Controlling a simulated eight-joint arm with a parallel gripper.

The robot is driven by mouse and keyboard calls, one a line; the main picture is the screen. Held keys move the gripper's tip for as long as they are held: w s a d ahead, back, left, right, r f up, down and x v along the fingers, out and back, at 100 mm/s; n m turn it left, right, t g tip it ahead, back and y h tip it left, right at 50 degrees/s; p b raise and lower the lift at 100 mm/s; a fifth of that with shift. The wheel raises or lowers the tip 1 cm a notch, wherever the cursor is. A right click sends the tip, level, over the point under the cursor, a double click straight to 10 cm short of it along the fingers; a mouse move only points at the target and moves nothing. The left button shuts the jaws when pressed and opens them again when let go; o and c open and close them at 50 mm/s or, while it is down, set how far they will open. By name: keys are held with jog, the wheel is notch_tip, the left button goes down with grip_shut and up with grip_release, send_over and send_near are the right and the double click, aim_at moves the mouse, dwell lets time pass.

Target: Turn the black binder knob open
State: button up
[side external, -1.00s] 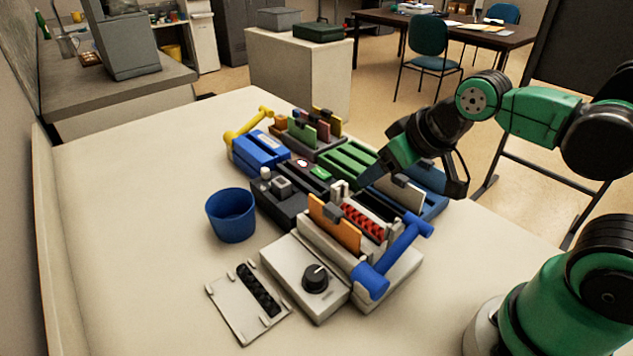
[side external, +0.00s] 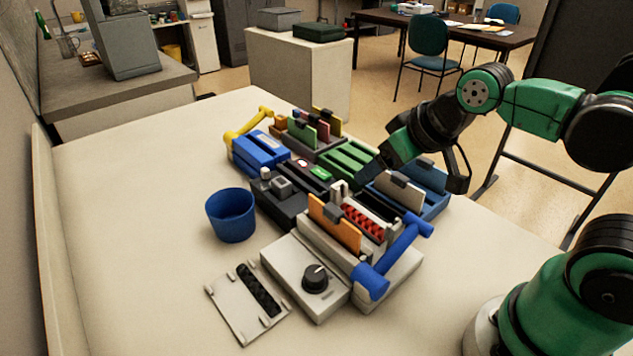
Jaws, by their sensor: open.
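The black knob (side external: 315,279) sits on top of a pale grey box (side external: 290,272) at the front of the device cluster. It is round, with a light pointer mark on it. My gripper (side external: 420,174) is above the back right part of the cluster, near the green slotted block and the blue tray. Its dark fingers are spread apart and I see nothing between them. It is well apart from the knob, behind it and to the right. The knob is in plain view.
A blue lever (side external: 400,250) stands right of the knob, beside an orange card (side external: 334,224). A pale plate with a black strip (side external: 228,308) lies left of the knob. A blue cup (side external: 231,214) stands behind that plate. The table's left side is clear.

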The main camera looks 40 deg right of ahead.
notch_tip(320, 180, up, 5)
jog(key=n+g, duration=0.7)
jog(key=n, duration=0.9)
send_over(315, 273)
notch_tip(315, 273, down, 9)
jog(key=shift+f, duration=3.4)
grip_shut()
